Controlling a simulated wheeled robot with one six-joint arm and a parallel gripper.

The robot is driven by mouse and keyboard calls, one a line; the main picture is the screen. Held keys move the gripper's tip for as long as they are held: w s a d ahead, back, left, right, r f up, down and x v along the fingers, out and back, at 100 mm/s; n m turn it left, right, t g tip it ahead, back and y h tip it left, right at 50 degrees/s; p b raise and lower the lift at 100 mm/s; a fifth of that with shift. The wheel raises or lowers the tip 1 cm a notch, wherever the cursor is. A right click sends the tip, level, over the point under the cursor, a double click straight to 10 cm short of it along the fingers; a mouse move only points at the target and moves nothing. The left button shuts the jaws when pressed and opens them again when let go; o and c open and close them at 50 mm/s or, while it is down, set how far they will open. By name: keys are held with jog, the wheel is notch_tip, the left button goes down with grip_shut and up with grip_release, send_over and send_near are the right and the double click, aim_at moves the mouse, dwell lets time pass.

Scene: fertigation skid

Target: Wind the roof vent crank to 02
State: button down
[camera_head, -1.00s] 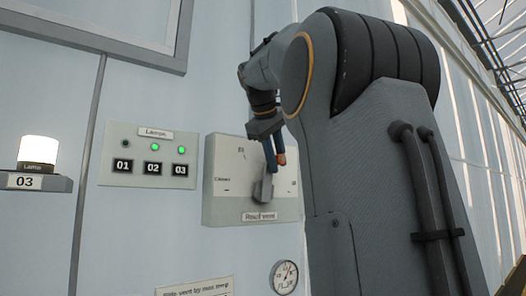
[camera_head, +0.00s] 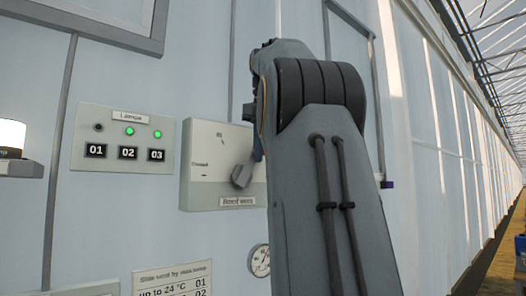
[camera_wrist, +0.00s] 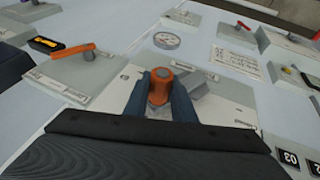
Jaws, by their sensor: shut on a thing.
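The roof vent panel (camera_head: 208,182) is on the wall left of my arm in the head view, marked "Closed" at left and 01 at top. Its right part is hidden behind my arm. The grey crank (camera_head: 242,176) slants up to the right, its outer end hidden. In the wrist view, the crank's orange knob (camera_wrist: 159,78) sits between the blue fingers of my gripper (camera_wrist: 160,96), which is shut on it. The grey crank arm (camera_wrist: 195,82) runs right from the knob, over the white panel (camera_wrist: 231,103). The 02 mark cannot be seen on the panel.
The lamp panel (camera_head: 125,115) at left shows 01 dark, 02 and 03 green. A gauge (camera_head: 259,260) and a paper notice (camera_head: 173,281) are below. In the wrist view, another panel (camera_wrist: 88,74) with an orange-red handle (camera_wrist: 60,50) is close on the left.

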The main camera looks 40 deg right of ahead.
jog(key=shift+f, duration=0.2)
jog(key=c, duration=1.5)
grip_release()
jog(key=shift+r, duration=0.15)
jog(key=v, duration=0.7)
jog(key=shift+s+a+r, duration=0.15)
jog(key=shift+r, duration=0.2)
